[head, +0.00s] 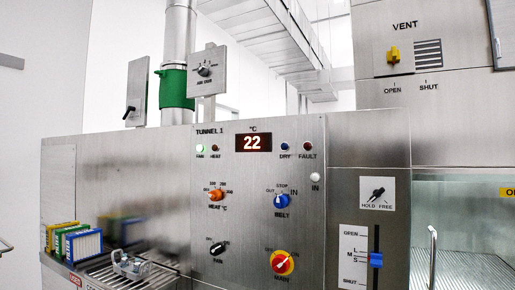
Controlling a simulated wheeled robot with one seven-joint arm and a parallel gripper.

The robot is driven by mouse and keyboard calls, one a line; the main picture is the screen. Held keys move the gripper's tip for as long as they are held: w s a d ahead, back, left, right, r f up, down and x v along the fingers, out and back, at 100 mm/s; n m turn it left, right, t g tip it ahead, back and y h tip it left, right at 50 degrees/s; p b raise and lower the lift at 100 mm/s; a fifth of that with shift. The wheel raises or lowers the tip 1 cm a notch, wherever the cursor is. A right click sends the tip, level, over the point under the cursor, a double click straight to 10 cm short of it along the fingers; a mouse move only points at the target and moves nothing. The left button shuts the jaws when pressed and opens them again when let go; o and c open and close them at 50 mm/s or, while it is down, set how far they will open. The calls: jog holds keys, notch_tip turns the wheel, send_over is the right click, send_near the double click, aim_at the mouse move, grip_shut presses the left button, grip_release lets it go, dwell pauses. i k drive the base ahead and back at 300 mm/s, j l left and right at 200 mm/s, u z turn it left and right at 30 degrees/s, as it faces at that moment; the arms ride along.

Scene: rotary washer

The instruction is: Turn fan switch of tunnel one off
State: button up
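The fan switch (217,248) is a small black rotary knob low on the left of the steel TUNNEL 1 panel (236,225), with FAN printed below it. Its pointer seems tilted toward the upper right, on the ON side, but it is small. My gripper is not in the head view, and nothing touches the switch.
Nearby on the panel are the orange HEAT knob (216,195), the blue BELT knob (282,201) and the red-and-yellow MAIN switch (282,262). A blue slider handle (376,260) is at right. Coloured racks (82,243) and a metal fixture (131,265) stand lower left.

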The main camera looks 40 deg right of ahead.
aim_at(216, 249)
jog(key=z, duration=1.45)
